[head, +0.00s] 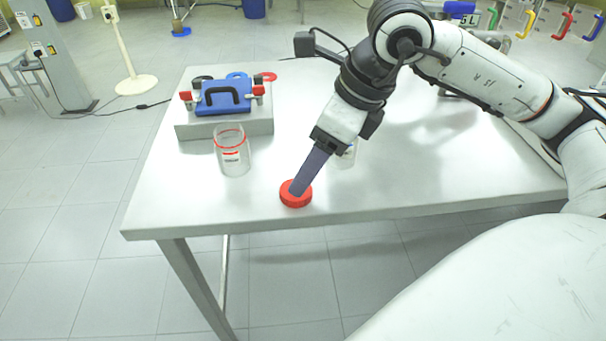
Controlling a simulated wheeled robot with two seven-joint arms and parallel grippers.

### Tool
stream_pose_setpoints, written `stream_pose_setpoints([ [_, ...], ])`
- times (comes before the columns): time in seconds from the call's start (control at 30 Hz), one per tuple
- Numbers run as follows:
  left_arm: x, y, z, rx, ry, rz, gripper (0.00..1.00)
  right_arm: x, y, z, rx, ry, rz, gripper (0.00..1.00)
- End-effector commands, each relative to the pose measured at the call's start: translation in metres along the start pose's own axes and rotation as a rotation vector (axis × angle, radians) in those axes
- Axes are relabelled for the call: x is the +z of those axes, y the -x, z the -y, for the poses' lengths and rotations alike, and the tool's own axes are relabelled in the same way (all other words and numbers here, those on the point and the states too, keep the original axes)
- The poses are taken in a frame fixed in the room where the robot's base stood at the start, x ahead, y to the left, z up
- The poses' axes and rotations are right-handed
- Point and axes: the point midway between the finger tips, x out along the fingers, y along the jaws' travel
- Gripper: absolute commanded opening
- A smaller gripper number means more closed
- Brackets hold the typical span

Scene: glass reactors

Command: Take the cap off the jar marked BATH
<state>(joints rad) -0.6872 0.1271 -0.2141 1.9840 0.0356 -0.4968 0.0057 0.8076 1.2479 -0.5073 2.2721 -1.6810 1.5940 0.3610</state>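A round red cap (296,199) is near the front edge of the white table, at the tips of my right gripper (301,188). The fingers show edge-on as one dark bar over the cap's top, so I cannot tell whether they grip it, or whether the cap rests on the table or is just above it. A clear glass jar (235,164) with red lines near its top and a small label stands upright to the left. A second clear jar (347,158) stands partly hidden behind my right gripper. I cannot read either label. My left gripper is not in view.
A grey block (225,129) carries a blue clamp-like piece (222,97) with red-tipped ends. Blue, red and black rings lie behind it. The white table (420,190) is bare between the second jar and its right side. Its front edge is close to the cap.

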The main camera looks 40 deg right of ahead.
Motion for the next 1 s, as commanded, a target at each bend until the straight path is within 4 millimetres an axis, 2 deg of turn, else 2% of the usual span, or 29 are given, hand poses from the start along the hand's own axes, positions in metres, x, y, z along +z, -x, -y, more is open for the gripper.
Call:
stream_pose_setpoints([
  [0.03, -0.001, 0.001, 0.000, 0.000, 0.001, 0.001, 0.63, 0.001, 0.013, 0.001, -0.005, 0.001, 0.004, 0.63],
  [0.1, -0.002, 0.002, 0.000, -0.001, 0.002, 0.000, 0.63, 0.001, 0.028, 0.001, -0.003, 0.001, 0.004, 0.63],
  [0.33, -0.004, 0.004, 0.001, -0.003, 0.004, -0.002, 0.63, 0.000, 0.059, 0.000, -0.001, 0.000, 0.001, 0.63],
  [0.5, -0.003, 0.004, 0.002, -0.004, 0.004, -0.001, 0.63, 0.000, 0.065, 0.000, -0.001, 0.000, 0.000, 0.63],
  [1.0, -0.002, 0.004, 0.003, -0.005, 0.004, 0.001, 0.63, 0.000, 0.065, 0.000, 0.000, 0.000, -0.001, 0.63],
])
